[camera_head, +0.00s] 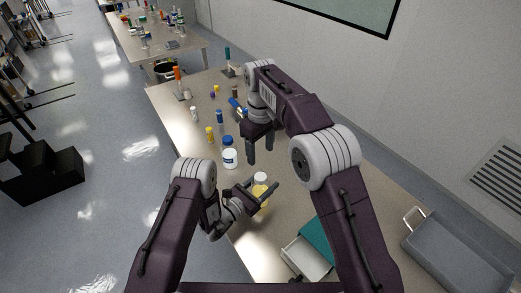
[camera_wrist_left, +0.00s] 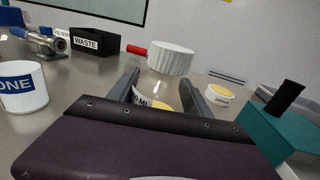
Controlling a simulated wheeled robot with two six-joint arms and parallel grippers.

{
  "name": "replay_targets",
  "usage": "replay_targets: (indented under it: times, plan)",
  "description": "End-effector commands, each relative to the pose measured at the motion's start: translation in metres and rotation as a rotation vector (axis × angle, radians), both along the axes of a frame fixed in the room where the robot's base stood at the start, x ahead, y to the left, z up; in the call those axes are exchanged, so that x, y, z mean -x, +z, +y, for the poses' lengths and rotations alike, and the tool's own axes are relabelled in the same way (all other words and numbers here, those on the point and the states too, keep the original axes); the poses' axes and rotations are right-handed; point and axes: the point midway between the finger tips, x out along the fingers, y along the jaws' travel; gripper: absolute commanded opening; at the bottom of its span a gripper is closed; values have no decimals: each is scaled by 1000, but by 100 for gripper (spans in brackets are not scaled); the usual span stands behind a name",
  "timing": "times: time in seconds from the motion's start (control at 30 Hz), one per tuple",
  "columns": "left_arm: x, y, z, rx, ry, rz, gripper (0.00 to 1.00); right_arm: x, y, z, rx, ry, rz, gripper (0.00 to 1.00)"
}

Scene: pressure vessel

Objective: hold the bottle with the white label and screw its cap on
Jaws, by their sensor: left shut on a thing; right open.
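A clear bottle (camera_head: 261,201) with yellow contents stands upright near the table's front edge. A white ribbed cap (camera_wrist_left: 171,59) sits on top of it; I cannot tell how tightly. The cap also shows in the head view (camera_head: 261,177). Part of a white label with dark letters (camera_wrist_left: 143,98) shows on the bottle in the left wrist view. My left gripper (camera_head: 259,194) is shut on the bottle, one finger on each side.
A blue-capped bottle (camera_head: 229,153) with a blue-and-white label stands left of my grippers. Several small vials and tools stand farther back. A black WASTE box (camera_wrist_left: 95,43) is behind. A teal-and-white box (camera_head: 309,257) lies front right, near a grey tray (camera_head: 458,258).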

Motion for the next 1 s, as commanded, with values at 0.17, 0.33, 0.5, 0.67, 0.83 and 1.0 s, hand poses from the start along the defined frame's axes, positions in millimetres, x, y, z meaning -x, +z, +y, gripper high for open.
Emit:
replay_targets:
  times: [0.17,0.33,0.5,0.67,0.83,1.0]
  plan:
    - [0,-1,0,-1,0,1,0,0,0,0,1,0,1,62]
    - [0,-1,0,-1,0,1,83,0,0,0,1,0,1,62]
    - [0,0,0,-1,0,1,83,0,0,0,0,0,0,62]
    - [1,-1,1,-1,1,1,83,0,-1,0,1,0,1,62]
    - [18,-4,19,0,4,4,83,0,-10,0,1,0,1,62]
    - [43,-4,44,-1,5,4,83,0,-19,0,0,0,0,62]
